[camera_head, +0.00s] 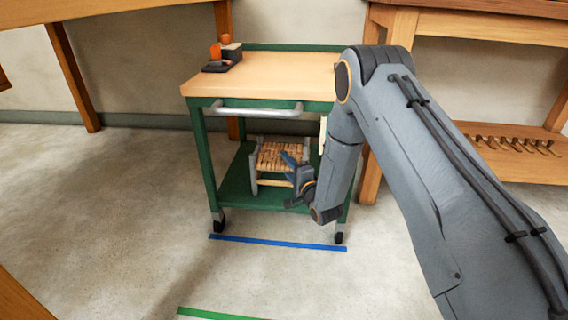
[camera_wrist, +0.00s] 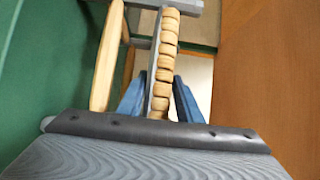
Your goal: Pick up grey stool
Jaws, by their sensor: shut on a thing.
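The grey stool (camera_head: 276,156) has grey legs and a woven tan seat. It stands on the green lower shelf (camera_head: 236,188) of a cart, under the wooden top. My gripper (camera_head: 294,163) reaches in at the stool's right side and hides part of it. In the wrist view my gripper (camera_wrist: 158,88) has its blue fingers on either side of the stool's woven seat edge (camera_wrist: 165,42), shut on it. A pale wooden rung (camera_wrist: 106,62) shows to the left of the fingers.
The cart's wooden top (camera_head: 260,82) lies above the stool, with a small dark and orange object (camera_head: 222,55) on it. A grey handle (camera_head: 245,110) runs along its front. A wooden bench (camera_head: 500,150) stands at right. The floor (camera_head: 110,220) is clear at left.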

